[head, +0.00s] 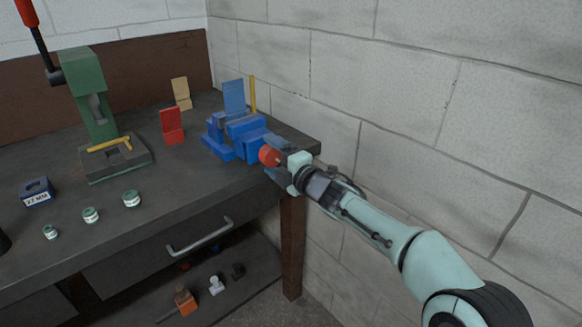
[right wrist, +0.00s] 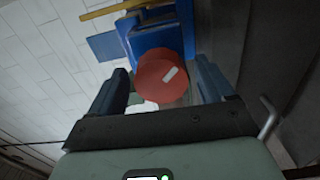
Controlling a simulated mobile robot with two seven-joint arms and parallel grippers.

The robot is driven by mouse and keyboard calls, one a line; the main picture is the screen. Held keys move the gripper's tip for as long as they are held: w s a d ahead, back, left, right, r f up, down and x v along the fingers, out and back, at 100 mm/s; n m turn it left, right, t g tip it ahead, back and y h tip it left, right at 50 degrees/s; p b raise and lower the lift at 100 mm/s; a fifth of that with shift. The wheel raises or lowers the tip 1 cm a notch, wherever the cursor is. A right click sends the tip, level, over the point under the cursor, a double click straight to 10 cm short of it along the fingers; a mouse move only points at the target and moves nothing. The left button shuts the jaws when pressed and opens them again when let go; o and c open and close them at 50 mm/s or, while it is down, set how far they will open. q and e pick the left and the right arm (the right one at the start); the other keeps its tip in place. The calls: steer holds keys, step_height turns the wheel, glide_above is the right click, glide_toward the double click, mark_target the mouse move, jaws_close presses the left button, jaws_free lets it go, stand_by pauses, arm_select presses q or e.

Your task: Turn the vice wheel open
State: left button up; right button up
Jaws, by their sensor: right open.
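The blue vice (head: 235,137) stands at the right end of the dark bench top. Its red wheel (head: 268,156) faces my right gripper (head: 278,159), which comes in from the right. In the right wrist view the red wheel (right wrist: 163,77) has a pale mark on its face and lies between the two open fingers of my right gripper (right wrist: 168,88). A gap shows between the wheel and the left finger; contact on the right side is hard to tell. The blue vice body (right wrist: 160,38) is behind the wheel. My left gripper is not in view.
A green press (head: 92,100) with a red-tipped lever stands at the left. A red block (head: 172,127), a tan block (head: 181,93) and several small jars (head: 131,198) are on the bench. A drawer handle (head: 200,238) sticks out in front. The block wall (head: 400,90) is close on the right.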

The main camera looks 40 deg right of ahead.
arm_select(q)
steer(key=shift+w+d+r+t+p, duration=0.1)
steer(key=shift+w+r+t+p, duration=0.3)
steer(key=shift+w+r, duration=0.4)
arm_select(e)
steer(key=s+d, duration=0.1)
steer(key=s, duration=1.1)
steer(key=shift+s, duration=0.15)
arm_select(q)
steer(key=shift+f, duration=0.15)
